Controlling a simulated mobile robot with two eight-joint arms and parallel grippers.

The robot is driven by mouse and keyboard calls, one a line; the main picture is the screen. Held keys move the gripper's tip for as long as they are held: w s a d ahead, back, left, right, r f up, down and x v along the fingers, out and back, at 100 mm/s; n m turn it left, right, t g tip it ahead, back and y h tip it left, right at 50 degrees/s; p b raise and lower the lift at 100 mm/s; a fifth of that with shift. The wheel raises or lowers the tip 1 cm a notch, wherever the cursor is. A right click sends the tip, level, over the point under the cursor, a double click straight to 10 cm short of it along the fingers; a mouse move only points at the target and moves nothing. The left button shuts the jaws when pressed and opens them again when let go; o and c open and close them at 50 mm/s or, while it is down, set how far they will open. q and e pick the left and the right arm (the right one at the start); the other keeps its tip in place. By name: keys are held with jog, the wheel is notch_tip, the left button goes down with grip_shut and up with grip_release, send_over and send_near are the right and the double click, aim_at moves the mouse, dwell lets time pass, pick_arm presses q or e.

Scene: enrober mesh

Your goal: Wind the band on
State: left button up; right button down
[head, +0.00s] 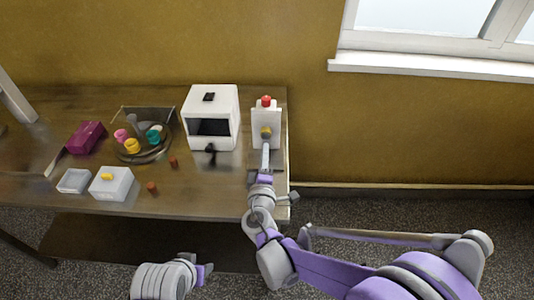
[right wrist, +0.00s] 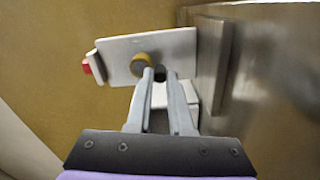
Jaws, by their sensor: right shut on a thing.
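A white upright control box (head: 258,115) with a red button (head: 266,100) on top and a yellow knob (head: 266,132) on its face stands at the table's right end. In the right wrist view its white panel (right wrist: 185,44), yellow knob (right wrist: 143,62) and red button (right wrist: 87,66) show. My right gripper (head: 265,150) is at the box's face. Its fingertips, also in the right wrist view (right wrist: 160,76), are closed around a small dark knob (right wrist: 160,72) beside the yellow one; the fingers partly hide it. My left gripper (head: 203,273) is low, in front of the table; its jaw gap is unclear.
A white machine (head: 226,103) with a dark opening stands left of the box. Further left are a round dark tray (head: 146,156) with several coloured pieces, a magenta box (head: 86,137), a white box (head: 112,184) and a clear container (head: 73,181). Small brown pieces (head: 152,187) lie in front.

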jog(key=m, duration=0.2)
jog(key=a+m, duration=0.1)
jog(key=m, duration=0.2)
jog(key=shift+a+r+p, duration=0.1)
jog(key=shift+r+p, duration=0.1)
jog(key=shift+p, duration=0.2)
dwell(0.4)
jog(key=c, duration=0.8)
grip_release()
jog(key=s, duration=0.9)
jog(key=shift+s+b, duration=0.35)
jog(key=shift+s, duration=0.6)
